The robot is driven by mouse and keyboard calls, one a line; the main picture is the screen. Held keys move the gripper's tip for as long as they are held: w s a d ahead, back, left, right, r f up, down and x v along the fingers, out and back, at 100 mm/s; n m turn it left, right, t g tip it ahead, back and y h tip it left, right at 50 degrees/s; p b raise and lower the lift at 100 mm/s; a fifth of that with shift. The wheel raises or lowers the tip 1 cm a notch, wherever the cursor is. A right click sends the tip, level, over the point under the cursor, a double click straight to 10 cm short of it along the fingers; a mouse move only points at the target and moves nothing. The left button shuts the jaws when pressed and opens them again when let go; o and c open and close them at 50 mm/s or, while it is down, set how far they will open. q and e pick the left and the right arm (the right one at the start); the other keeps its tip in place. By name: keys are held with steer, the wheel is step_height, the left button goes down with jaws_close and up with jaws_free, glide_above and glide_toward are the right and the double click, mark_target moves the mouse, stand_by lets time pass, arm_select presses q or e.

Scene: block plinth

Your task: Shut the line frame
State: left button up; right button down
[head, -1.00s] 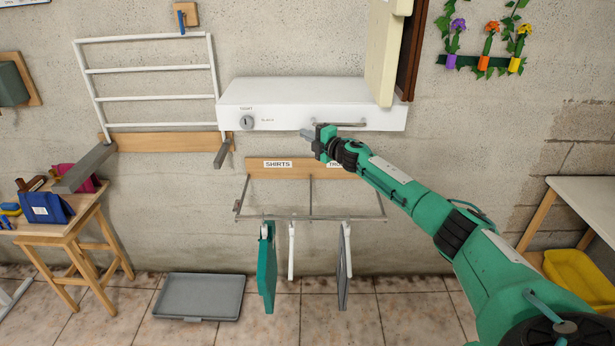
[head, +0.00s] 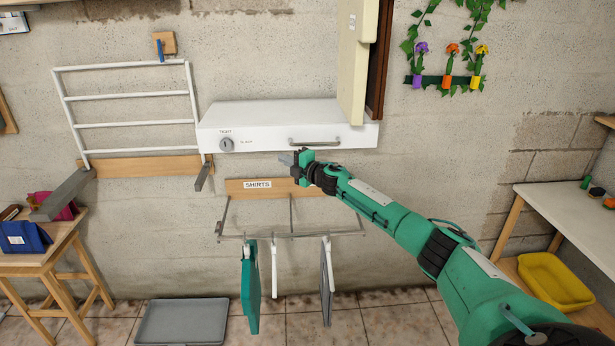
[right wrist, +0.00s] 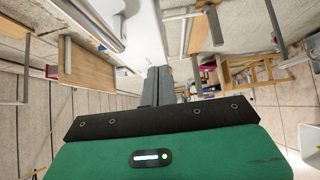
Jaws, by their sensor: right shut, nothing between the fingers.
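A white wall box (head: 260,112) juts from the wall, with a dial (head: 227,144) marked TIGHT and a bar handle (head: 314,142) on its front. A white barred frame (head: 128,96) stands upright against the wall at left, above a wooden rail. I cannot tell from the pictures which of these is the line frame. My right gripper (head: 287,160) is shut and empty, just below and left of the handle, apparently apart from it. Its closed fingers (right wrist: 158,86) show in the right wrist view. My left gripper is out of view.
Below, a rail labelled SHIRTS (head: 240,187) bears a wire rack with hanging pieces, including a green one (head: 250,290). A cream door (head: 355,60) stands open above the box. A grey tray (head: 180,322) lies on the floor; tables flank both sides.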

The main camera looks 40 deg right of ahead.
arm_select(q)
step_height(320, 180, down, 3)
steer(key=b, duration=0.2)
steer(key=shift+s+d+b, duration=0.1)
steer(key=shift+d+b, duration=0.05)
steer(key=shift+b, duration=0.25)
arm_select(e)
steer(key=v, duration=0.9)
steer(key=shift+d+f, duration=0.25)
steer(key=shift+f, duration=0.15)
steer(key=shift+s+r, duration=0.1)
steer(key=shift+s, duration=0.05)
